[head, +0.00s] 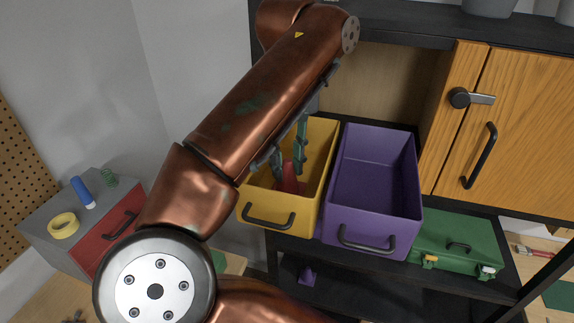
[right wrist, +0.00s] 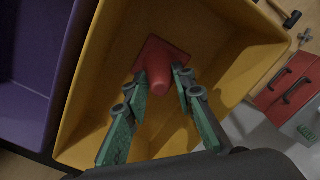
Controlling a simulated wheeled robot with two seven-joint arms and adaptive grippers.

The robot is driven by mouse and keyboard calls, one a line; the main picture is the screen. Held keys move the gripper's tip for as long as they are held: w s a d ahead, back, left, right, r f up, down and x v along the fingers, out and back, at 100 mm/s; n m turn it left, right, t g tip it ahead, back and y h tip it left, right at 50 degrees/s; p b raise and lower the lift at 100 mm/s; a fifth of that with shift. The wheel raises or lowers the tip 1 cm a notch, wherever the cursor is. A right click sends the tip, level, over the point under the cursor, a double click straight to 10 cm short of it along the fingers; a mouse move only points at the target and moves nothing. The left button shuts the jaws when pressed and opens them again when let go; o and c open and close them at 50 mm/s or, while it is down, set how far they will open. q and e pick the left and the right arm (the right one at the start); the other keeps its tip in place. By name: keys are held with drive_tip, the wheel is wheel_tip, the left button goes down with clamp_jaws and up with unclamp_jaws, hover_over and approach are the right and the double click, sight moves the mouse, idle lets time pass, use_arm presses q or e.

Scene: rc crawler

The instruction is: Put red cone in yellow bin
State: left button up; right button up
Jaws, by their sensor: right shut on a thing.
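The red cone (head: 290,182) is inside the yellow bin (head: 304,213), partly hidden by my fingers in the head view. My right gripper (head: 289,168) reaches down into that bin and is shut on the cone. In the right wrist view, the fingers of my right gripper (right wrist: 162,78) are on both sides of the red cone (right wrist: 158,55), near its narrow end. Its wide square base faces the floor of the yellow bin (right wrist: 88,105); I cannot tell whether it touches. My left gripper is not in view.
A purple bin (head: 374,190) stands directly right of the yellow bin. A green case (head: 455,238) lies on the shelf further right, below a wooden cabinet door (head: 520,110). At left, a grey and red drawer unit (head: 95,245) holds a tape roll (head: 63,225) and a blue cylinder (head: 82,192).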

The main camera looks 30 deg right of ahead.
drive_tip(key=shift+s, duration=0.25)
drive_tip(key=o, duration=0.8)
drive_tip(key=shift+w+f, duration=0.1)
drive_tip(key=shift+w, duration=0.05)
drive_tip(key=shift+o, duration=0.7)
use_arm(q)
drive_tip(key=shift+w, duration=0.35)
use_arm(e)
drive_tip(key=shift+r, duration=0.25)
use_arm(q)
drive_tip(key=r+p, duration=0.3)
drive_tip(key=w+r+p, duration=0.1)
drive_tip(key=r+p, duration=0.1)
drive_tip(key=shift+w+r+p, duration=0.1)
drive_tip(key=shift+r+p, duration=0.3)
use_arm(e)
wheel_tip(320, 180, up, 12)
drive_tip(key=shift+f, duration=0.1)
